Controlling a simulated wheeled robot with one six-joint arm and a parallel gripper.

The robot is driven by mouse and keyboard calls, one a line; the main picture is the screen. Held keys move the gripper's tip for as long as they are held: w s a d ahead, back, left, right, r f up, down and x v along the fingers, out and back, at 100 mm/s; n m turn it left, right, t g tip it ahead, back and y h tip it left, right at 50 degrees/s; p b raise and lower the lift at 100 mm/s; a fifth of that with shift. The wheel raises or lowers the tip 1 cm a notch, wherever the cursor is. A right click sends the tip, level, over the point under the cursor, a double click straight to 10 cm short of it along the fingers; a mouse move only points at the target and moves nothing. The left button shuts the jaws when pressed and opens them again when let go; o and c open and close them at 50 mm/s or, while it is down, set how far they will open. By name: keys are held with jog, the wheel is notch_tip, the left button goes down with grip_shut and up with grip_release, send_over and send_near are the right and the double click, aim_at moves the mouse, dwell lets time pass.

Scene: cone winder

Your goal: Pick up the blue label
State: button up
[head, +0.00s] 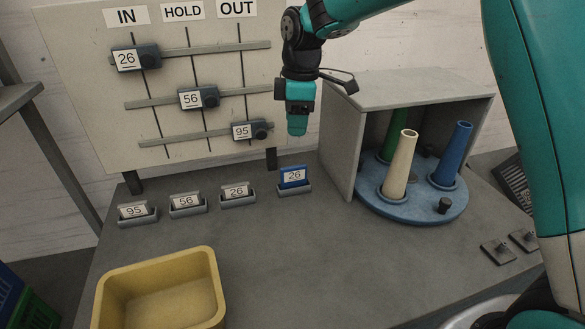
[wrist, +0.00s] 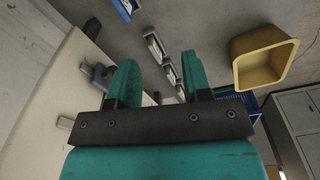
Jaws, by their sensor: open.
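The blue label (head: 293,177), marked 26, stands in a grey holder (head: 294,190) on the table, at the right end of the row of holders. It also shows at the top edge of the wrist view (wrist: 124,8), partly cut off. My gripper (head: 297,130) is above and behind the label in the head view, apart from it and pointing down. In the wrist view my gripper (wrist: 160,75) has its two green fingers spread with nothing between them.
White labels 95 (head: 134,210), 56 (head: 187,200) and 26 (head: 237,191) stand in holders to the left. A yellow bin (head: 215,290) is in front. A board (head: 90,90) stands behind; a grey housing (head: 341,140) with cones on a blue turntable (head: 410,210) is right. The front middle table is clear.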

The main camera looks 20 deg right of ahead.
aim_at(294, 166)
jog(key=w+d+f+n+p, duration=0.2)
jog(key=w+f+n, duration=0.15)
jog(key=w, duration=0.45)
jog(key=shift+m+h, duration=0.4)
jog(key=shift+m, duration=0.05)
jog(key=f+p, duration=0.1)
jog(key=f, duration=0.6)
jog(key=f+p, duration=0.1)
jog(key=f, duration=0.3)
jog(key=shift+s+p, duration=0.25)
jog(key=shift+p, duration=0.1)
jog(key=shift+a+f+p, duration=0.1)
jog(key=shift+f+p, duration=1.35)
jog(key=shift+f, duration=1.65)
grip_shut()
